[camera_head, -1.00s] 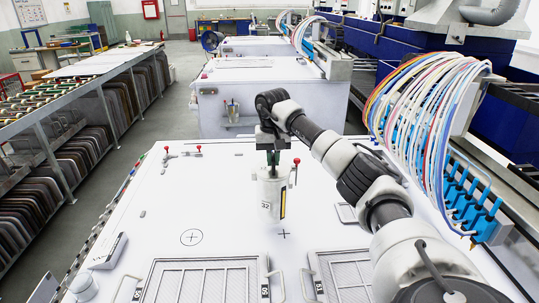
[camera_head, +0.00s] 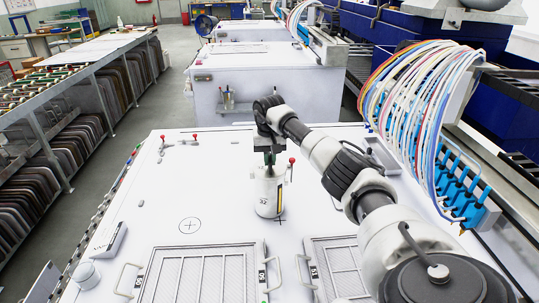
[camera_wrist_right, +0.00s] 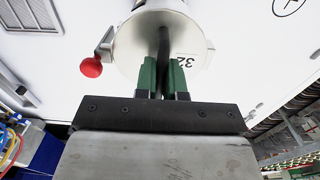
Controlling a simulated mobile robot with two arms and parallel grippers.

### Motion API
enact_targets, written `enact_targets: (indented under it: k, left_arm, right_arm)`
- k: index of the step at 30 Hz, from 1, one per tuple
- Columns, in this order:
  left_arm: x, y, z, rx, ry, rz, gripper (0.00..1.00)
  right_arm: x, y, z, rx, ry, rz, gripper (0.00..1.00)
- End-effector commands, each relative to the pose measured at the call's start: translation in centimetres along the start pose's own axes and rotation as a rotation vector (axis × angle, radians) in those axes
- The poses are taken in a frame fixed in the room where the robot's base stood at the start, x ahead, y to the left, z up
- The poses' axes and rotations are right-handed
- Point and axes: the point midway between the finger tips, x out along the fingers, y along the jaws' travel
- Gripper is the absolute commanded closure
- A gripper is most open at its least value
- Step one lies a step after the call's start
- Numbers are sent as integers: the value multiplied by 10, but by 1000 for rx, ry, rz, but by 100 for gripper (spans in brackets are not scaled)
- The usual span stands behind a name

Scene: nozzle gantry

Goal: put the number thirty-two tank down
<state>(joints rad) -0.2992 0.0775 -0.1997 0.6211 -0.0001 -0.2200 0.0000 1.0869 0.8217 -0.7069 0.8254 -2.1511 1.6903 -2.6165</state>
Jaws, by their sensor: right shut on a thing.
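The number thirty-two tank (camera_head: 267,197) is a white cylinder with a yellow and black strip on its side and a red-knobbed lever at its top. My right gripper (camera_head: 270,160) is shut on the top of the tank and holds it upright from above. In the right wrist view the green fingers (camera_wrist_right: 163,78) grip a dark part of the tank (camera_wrist_right: 140,45), beside the label 32. The tank's base is at a small cross mark (camera_head: 281,221) on the white table top (camera_head: 225,185). I cannot tell whether the base touches the table. My left gripper is out of view.
A circled cross mark (camera_head: 189,226) lies on clear table to the left. Framed mesh panels (camera_head: 200,275) with handles lie at the front. A white cup-like object (camera_head: 86,274) stands front left. Coloured hoses and blue nozzles (camera_head: 470,190) rise at the right.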

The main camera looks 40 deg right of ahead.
Motion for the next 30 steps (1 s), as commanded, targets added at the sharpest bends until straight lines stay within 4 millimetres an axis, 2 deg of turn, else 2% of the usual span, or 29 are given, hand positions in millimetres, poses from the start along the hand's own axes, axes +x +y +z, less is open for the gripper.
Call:
enact_targets:
  k: [1, 6, 14, 17, 20, 30]
  left_arm:
    - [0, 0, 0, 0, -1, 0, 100]
    - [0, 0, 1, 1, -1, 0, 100]
    - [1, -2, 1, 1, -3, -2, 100]
    - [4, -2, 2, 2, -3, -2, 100]
    - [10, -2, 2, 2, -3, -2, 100]
    - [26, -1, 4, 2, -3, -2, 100]
  right_arm:
    - [1, 0, 0, 0, -2, 1, 87]
    - [1, 0, 0, 1, -2, 1, 65]
    - [-1, 0, 0, 0, -1, 0, 65]
    - [-8, 0, 0, 0, 1, 0, 65]
    - [-22, 0, -1, 1, 4, -2, 65]
    - [-92, -1, 0, 1, 2, -3, 65]
